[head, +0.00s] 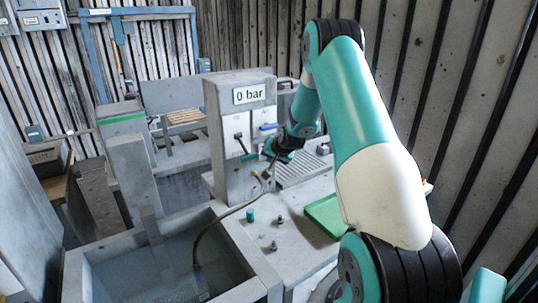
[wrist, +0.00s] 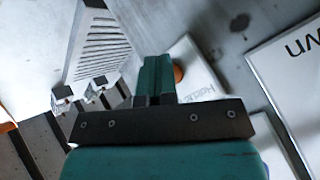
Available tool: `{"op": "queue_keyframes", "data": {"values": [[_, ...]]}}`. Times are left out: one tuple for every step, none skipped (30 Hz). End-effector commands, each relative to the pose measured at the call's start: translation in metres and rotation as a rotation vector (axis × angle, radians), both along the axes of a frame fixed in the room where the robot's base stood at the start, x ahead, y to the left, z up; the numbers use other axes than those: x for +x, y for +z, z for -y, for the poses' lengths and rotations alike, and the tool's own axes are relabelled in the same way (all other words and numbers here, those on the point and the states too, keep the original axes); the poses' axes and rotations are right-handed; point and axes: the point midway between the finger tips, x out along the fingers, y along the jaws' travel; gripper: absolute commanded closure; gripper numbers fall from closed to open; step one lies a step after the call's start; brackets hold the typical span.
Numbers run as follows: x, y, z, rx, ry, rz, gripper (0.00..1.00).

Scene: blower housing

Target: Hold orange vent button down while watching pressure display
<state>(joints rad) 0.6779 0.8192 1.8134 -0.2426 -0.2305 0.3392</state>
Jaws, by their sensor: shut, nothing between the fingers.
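The pressure display (head: 249,94) on the upper front of the grey housing (head: 228,130) reads "0 bar" in the head view. My gripper (head: 248,157) is shut and empty, with its teal fingertips at the lower front of the housing. In the wrist view, the shut fingers (wrist: 157,65) point at a white label plate (wrist: 196,82) with partly readable text. The orange vent button (wrist: 178,73) shows as a sliver just right of the fingertips, mostly hidden behind them. I cannot tell whether the fingers touch or press it. In the head view I cannot make out the button.
A water-filled basin (head: 110,262) is at the front left, with a dark hose (head: 214,222) running into it. Small knobs (head: 274,246) and a teal cylinder (head: 250,215) stand on the bench. A green tray (head: 322,214) lies beside my arm. Another white sign (wrist: 298,75) is right of the fingers.

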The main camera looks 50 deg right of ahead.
Motion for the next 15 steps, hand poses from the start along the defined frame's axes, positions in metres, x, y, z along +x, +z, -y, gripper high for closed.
{"op": "queue_keyframes", "data": {"values": [[0.0, 0.0, 0.0, 0.0, 0.0, 0.001, 1.0], [-0.001, 0.0, 0.0, 0.0, 0.0, 0.001, 1.0], [-0.002, 0.0, 0.0, 0.0, 0.0, 0.001, 1.0], [-0.004, 0.0, -0.001, 0.0, 0.0, 0.001, 1.0], [-0.005, 0.0, -0.001, 0.0, 0.0, 0.001, 1.0], [-0.007, 0.0, -0.002, 0.001, 0.0, 0.001, 1.0], [-0.009, 0.0, -0.002, 0.0, -0.001, 0.002, 1.0], [-0.011, 0.0, -0.002, 0.0, -0.001, 0.002, 1.0], [-0.013, 0.0, -0.003, 0.0, -0.001, 0.002, 1.0], [-0.014, 0.0, -0.003, 0.0, -0.001, 0.001, 1.0], [-0.015, 0.0, -0.003, 0.0, -0.001, 0.001, 1.0], [-0.015, 0.0, -0.003, 0.0, -0.001, 0.001, 1.0], [-0.016, 0.0, -0.003, 0.0, -0.001, 0.001, 1.0], [-0.016, 0.0, -0.004, 0.0, -0.001, 0.001, 1.0], [-0.015, 0.0, -0.003, 0.0, -0.001, 0.001, 1.0]]}}
